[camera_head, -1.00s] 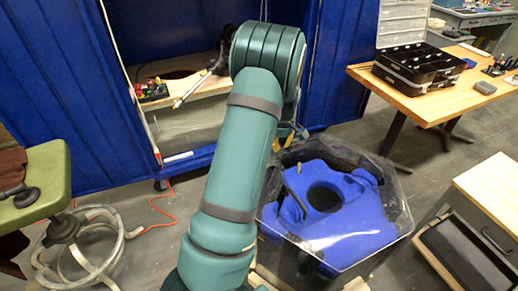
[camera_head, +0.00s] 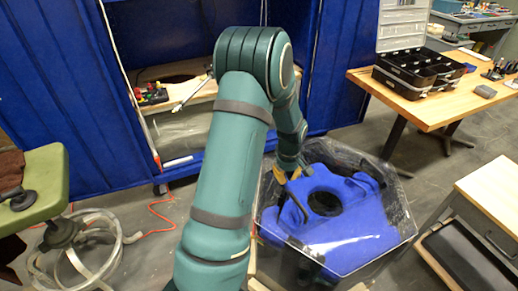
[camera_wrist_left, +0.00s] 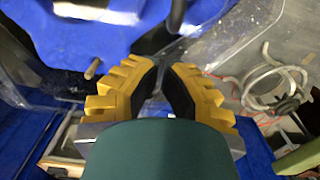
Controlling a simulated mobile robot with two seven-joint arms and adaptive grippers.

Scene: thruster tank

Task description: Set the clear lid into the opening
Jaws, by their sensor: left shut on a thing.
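My left gripper (camera_head: 290,177) is at the back left edge of the tank. In the left wrist view its yellow-and-black fingers (camera_wrist_left: 160,82) are closed together at the tips. They appear shut on the clear lid (camera_head: 345,152), but the gripped part is mostly hidden. The clear sheet is hard to tell from the tank's clear walls. Under it is a blue moulded piece (camera_head: 350,235) with a round dark hole (camera_head: 325,203). A short peg (camera_wrist_left: 93,68) shows left of the fingers in the wrist view. My right gripper is out of view.
A wooden table (camera_head: 430,108) with a black tool case (camera_head: 415,72) stands at the back right. A cabinet with a wooden top (camera_head: 490,190) is at the right. A green stool (camera_head: 40,185) is at the left. Blue curtains (camera_head: 60,90) and a shelf are behind.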

